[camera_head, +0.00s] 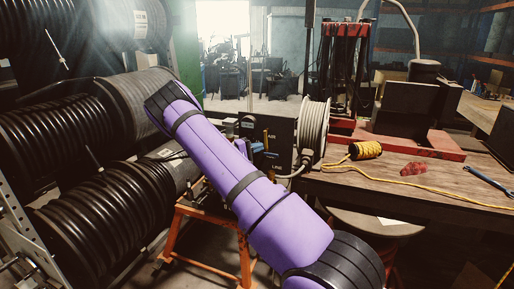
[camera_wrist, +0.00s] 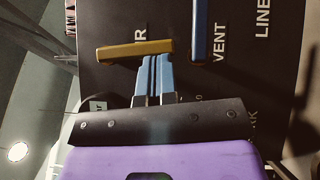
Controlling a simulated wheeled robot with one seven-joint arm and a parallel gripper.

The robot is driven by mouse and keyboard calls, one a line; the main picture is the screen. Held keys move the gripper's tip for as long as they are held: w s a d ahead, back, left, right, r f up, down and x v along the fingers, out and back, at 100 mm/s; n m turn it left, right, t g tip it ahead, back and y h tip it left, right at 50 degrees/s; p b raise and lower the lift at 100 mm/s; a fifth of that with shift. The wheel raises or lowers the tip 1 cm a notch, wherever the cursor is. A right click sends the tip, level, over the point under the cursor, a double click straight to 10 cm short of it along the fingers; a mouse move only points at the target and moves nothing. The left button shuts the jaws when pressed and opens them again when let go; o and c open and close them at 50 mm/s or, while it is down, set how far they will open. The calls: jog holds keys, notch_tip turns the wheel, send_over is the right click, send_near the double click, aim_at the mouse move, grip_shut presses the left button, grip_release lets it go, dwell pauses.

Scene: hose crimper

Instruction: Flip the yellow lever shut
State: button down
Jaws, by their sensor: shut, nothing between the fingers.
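The yellow lever (camera_wrist: 135,50) is on a dark panel (camera_wrist: 235,85) in the wrist view, lying crosswise in the picture near the letter R. My gripper (camera_wrist: 155,58) has its two blue fingers shut together and empty. Its tips are right at the lever's lower edge, near its right half; I cannot tell whether they touch. In the head view the yellow lever (camera_head: 265,139) shows small and upright on the dark panel (camera_head: 283,135), and my purple arm hides most of the gripper.
A blue lever (camera_wrist: 200,28) stands close to the right of the yellow one, at right angles to it, by the word VENT. A hose reel (camera_head: 314,125) is right of the panel. A wooden bench (camera_head: 420,185) holds yellow cord (camera_head: 365,150). Black hose coils (camera_head: 90,220) fill the left.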

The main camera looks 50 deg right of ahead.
jog(key=n, duration=0.1)
jog(key=s+n+h, duration=0.1)
jog(key=s+d+h, duration=0.1)
jog(key=shift+s+f+n, duration=0.25)
jog(key=shift+n, duration=0.15)
jog(key=shift+s+d+r+n+t+h, duration=0.25)
jog(key=shift+s+n+t+h, duration=0.1)
jog(key=shift+s+n+h, duration=0.45)
jog(key=shift+s+d+r+n+t+h, duration=0.3)
jog(key=shift+s+n+t+h, duration=0.15)
jog(key=shift+n, duration=0.55)
jog(key=shift+s+d+r+n+t+h, duration=0.25)
jog(key=shift+s+n+h, duration=0.35)
jog(key=shift+n, duration=0.3)
jog(key=shift+s+d+r+n+t+h, duration=0.1)
jog(key=shift+s+r+n+t+h, duration=0.15)
jog(key=shift+n+t+h, duration=0.4)
jog(key=shift+w+f, duration=0.1)
